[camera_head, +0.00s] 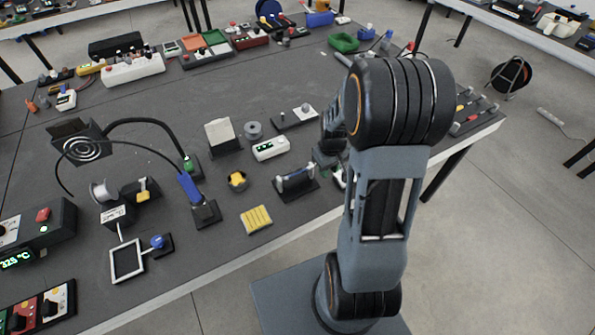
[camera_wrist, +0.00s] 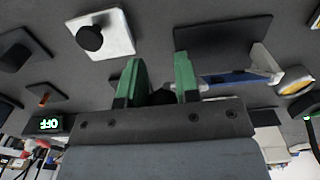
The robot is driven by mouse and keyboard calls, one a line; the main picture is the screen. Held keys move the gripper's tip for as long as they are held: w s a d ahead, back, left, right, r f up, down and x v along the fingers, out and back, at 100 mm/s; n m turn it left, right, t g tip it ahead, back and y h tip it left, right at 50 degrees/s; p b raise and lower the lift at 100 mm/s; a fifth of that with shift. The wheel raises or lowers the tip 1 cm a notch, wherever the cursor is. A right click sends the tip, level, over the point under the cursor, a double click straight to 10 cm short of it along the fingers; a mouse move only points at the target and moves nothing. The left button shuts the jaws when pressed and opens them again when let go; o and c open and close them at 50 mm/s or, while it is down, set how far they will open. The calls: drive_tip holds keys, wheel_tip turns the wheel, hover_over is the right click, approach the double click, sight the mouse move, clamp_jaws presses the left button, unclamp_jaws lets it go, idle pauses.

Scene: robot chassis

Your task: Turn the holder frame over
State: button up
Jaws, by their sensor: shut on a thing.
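The holder stands on a dark base (camera_head: 299,189) near the table's front edge, with pale end posts and a blue frame (camera_head: 294,178) between them. In the wrist view the blue frame (camera_wrist: 240,77) lies right of my fingers, seen nearly edge-on. My gripper (camera_wrist: 160,85) has green fingers and is shut on a small dark round part, which looks like a knob (camera_wrist: 162,97) at the holder's near end. The fingers hide most of this part and the near post. In the head view my gripper (camera_head: 331,160) is at the holder's right side, partly covered by my arm.
A white plate with a black knob (camera_wrist: 95,38) lies close to the left of my fingers in the wrist view. A yellow block (camera_head: 256,219), a yellow-black round part (camera_head: 237,181) and a white display box (camera_head: 270,148) stand around the holder.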

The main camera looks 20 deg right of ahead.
drive_tip(key=shift+s+f, duration=0.2)
drive_tip(key=shift+f, duration=0.3)
drive_tip(key=shift+s+f+b, duration=0.3)
drive_tip(key=shift+f+b, duration=0.35)
drive_tip(key=shift+b, duration=0.1)
drive_tip(key=shift+s+f+b, duration=0.1)
drive_tip(key=shift+f+b, duration=0.55)
drive_tip(key=shift+f, duration=0.2)
drive_tip(key=o, duration=0.4)
drive_tip(key=shift+r, duration=0.15)
